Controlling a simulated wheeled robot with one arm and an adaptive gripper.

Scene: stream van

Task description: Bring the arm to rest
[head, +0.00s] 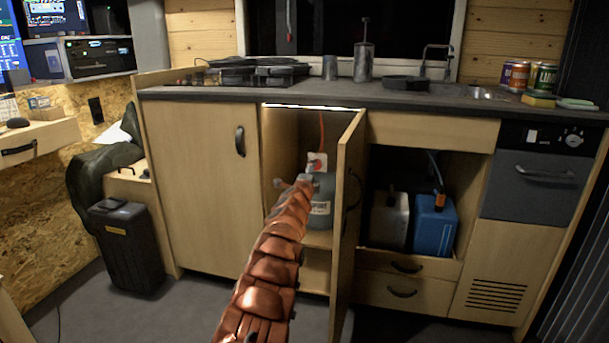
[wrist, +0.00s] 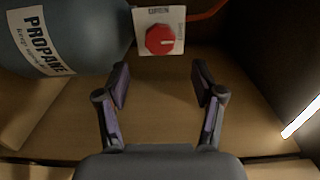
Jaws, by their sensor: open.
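My copper-coloured segmented arm reaches forward into an open lower cabinet (head: 287,150) in the head view. My gripper (wrist: 163,84) shows in the wrist view with its two fingers spread apart and nothing between them. Just beyond the fingertips is a white plate (wrist: 174,14) with a red knob (wrist: 160,40). A grey-blue propane cylinder (wrist: 75,30) is to the left of the fingers; it also shows behind the arm's end in the head view (head: 323,190).
The cabinet door (head: 347,200) stands open just right of my arm. An open bay to its right holds a blue canister (head: 434,226) and a pale one (head: 388,222). The counter (head: 345,97) runs above. A black case (head: 126,248) stands on the floor at left.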

